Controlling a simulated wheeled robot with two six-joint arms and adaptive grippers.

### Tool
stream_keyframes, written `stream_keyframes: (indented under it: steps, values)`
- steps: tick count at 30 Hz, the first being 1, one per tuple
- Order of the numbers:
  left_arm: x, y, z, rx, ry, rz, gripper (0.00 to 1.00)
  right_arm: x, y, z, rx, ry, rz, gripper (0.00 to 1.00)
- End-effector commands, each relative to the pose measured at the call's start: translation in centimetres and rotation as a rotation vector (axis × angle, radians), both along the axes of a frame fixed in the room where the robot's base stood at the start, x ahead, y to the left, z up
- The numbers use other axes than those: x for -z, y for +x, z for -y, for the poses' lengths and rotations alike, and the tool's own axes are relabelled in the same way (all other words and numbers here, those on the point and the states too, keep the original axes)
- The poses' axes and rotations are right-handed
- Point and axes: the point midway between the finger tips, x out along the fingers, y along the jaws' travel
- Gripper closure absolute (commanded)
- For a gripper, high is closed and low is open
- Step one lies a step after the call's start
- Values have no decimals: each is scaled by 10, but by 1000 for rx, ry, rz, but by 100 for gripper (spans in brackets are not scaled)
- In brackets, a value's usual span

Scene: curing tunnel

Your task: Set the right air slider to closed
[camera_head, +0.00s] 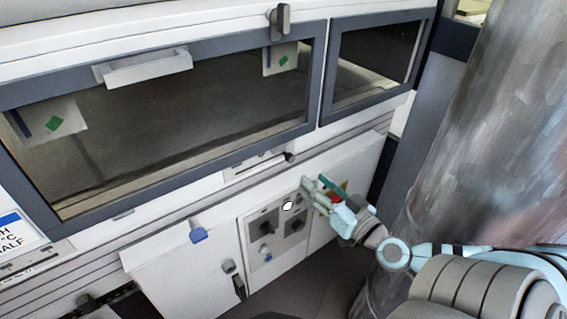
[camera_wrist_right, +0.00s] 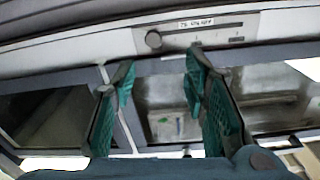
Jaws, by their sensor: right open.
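The right air slider is a dark knob (camera_head: 290,157) at the right end of a pale slotted plate (camera_head: 255,166) below the large window. In the right wrist view the round knob (camera_wrist_right: 153,39) sits at the left end of the labelled plate (camera_wrist_right: 205,33); the label is too small to read surely. My right gripper (camera_head: 314,187) is below and slightly right of the knob in the head view. Its green-padded fingers are apart and empty in the wrist view (camera_wrist_right: 160,66), with the knob beyond their tips, not touched. My left gripper is out of view.
A control panel (camera_head: 275,243) with dark dials and a white round spot is below the slider. A handle (camera_head: 280,20) is above the large window, and a grey column (camera_head: 470,120) stands at right.

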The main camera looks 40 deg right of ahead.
Motion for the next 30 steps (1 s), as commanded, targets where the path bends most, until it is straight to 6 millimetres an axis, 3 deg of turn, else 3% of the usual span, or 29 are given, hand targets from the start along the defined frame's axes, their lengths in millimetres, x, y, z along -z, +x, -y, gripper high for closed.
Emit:
stream_keyframes:
  steps: [3, 6, 12, 17, 24, 30]
  values:
    - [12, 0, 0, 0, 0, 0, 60, 2, 34, 2, 6, 0, 7, 60]
    - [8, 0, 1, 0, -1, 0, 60, -2, 66, 3, 6, 6, 4, 60]
    - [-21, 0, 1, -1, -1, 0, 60, -8, 109, 4, 3, 9, -5, 60]
    - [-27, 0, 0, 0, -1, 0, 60, -6, 122, 4, -2, 7, -4, 60]
    - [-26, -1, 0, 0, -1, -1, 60, -3, 123, 4, -2, 5, -6, 60]
    - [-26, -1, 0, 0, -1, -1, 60, -2, 123, 4, -1, 5, -6, 90]
